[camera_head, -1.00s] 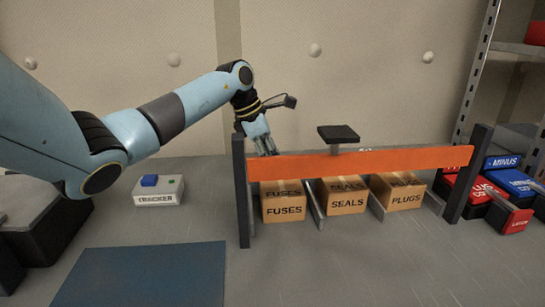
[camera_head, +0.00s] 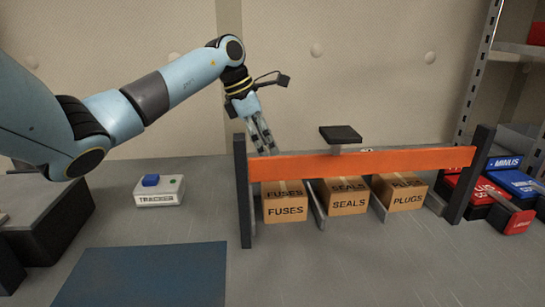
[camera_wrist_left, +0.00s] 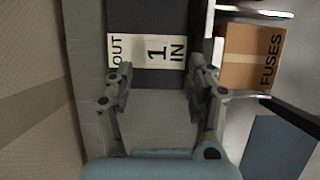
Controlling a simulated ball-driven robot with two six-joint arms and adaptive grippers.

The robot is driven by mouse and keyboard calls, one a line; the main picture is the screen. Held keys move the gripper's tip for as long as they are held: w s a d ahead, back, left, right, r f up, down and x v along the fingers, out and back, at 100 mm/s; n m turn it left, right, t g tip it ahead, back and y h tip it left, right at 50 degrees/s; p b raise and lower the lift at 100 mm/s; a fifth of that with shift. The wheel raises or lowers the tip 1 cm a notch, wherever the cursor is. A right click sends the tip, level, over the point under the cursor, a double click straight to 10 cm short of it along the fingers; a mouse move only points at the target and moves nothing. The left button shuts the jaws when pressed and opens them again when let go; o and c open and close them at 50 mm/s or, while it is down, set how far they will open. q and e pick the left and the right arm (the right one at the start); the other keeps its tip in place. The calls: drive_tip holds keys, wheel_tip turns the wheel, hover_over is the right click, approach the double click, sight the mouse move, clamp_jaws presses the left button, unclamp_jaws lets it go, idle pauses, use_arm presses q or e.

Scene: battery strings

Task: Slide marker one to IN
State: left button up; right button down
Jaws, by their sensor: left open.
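A white label (camera_wrist_left: 147,52) reading OUT, 1 and IN shows in the left wrist view, on a dark strip, with OUT at left and IN at right. I cannot tell marker one apart from the dark surfaces around it. My left gripper (camera_wrist_left: 160,80) is open, its fingers spread on either side of the strip near the label, with nothing between them that I can see held. In the head view the left gripper (camera_head: 265,138) points down behind the orange board (camera_head: 350,162), at its left end, tips partly hidden. My right gripper is out of view.
Boxes marked FUSES (camera_head: 285,205), SEALS (camera_head: 348,200) and PLUGS (camera_head: 405,195) sit under the board between dividers. A dark square plate (camera_head: 340,134) stands above the board. A TRACKER box (camera_head: 160,198) and a blue mat (camera_head: 145,275) lie left. Red and blue batteries lie right.

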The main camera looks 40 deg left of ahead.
use_arm(q)
drive_tip(key=v, duration=0.6)
drive_tip(key=shift+r, duration=0.3)
drive_tip(key=shift+s, duration=0.1)
